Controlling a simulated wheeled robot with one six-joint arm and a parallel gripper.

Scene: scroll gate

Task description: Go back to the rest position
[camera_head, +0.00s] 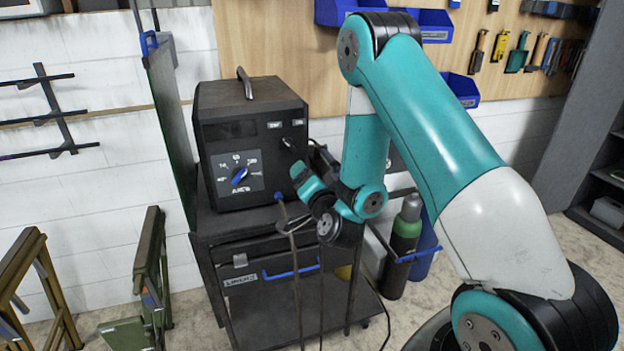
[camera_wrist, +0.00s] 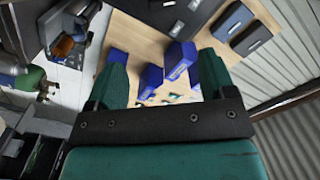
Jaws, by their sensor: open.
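My gripper (camera_head: 303,172) is in front of the right part of the dark welding machine (camera_head: 250,140), partly hidden by my own wrist and arm. I cannot tell from the body view whether it touches the machine. In the wrist view my gripper (camera_wrist: 160,75) has its two teal fingers wide apart, with nothing between them. Beyond them are the wooden tool board (camera_wrist: 133,45) and blue bins (camera_wrist: 182,58). The machine has a blue knob (camera_head: 239,177) and a top handle (camera_head: 245,83), and stands on a dark cart (camera_head: 262,250).
A green and dark gas cylinder (camera_head: 405,240) stands right of the cart. A green panel (camera_head: 172,120) is close to the machine's left. Folded stands (camera_head: 150,265) are at lower left. Hand tools hang on the board (camera_head: 285,40). A grey shelf (camera_head: 590,130) stands at right.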

